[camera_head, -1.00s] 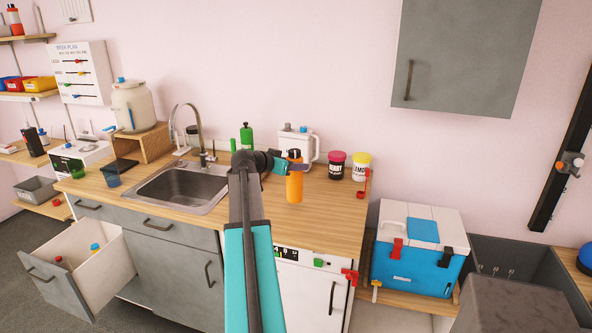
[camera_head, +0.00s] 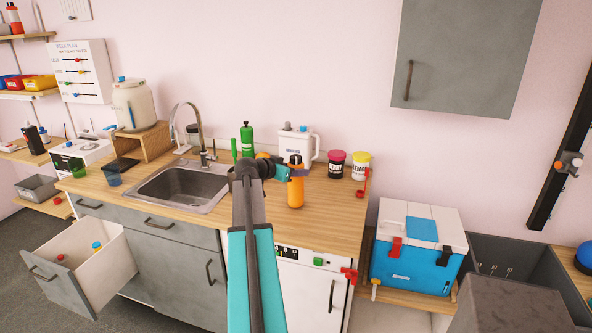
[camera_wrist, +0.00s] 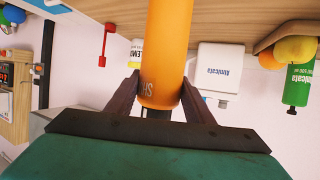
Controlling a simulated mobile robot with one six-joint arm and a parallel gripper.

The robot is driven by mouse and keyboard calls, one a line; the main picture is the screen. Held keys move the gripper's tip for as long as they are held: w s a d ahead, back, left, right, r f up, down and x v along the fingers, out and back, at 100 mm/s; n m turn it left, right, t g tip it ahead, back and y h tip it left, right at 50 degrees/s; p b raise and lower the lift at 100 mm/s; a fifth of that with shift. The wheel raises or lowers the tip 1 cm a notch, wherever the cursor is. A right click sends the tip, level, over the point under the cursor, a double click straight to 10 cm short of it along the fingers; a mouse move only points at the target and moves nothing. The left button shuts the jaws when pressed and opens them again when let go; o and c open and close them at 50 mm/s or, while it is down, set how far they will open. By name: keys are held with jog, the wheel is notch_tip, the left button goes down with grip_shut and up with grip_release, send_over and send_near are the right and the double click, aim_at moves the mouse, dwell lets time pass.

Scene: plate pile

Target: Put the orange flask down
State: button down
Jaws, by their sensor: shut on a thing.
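The orange flask (camera_head: 295,193) stands upright over the right part of the wooden counter (camera_head: 325,225), in front of the white jug. My gripper (camera_head: 294,172) is shut around its upper part. In the wrist view, which looks upside down, the orange flask (camera_wrist: 168,45) is between the two dark fingers of my gripper (camera_wrist: 160,100). Its far end runs out of the frame. Its base is at or very close to the counter; I cannot tell whether it touches.
Behind the flask stand a white jug (camera_head: 295,144), a green bottle (camera_head: 246,140), and dark and yellow-lidded jars (camera_head: 336,165). The sink (camera_head: 180,186) is to the left. A red clamp-like piece (camera_head: 365,185) is at the right edge. Counter around the flask's front is clear.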

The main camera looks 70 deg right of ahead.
jog(key=shift+f, duration=0.4)
jog(key=c, duration=0.9)
grip_release()
jog(key=shift+r, duration=0.2)
jog(key=b+v, duration=0.2)
jog(key=v, duration=1)
jog(key=shift+f+b, duration=0.1)
jog(key=shift+b, duration=0.3)
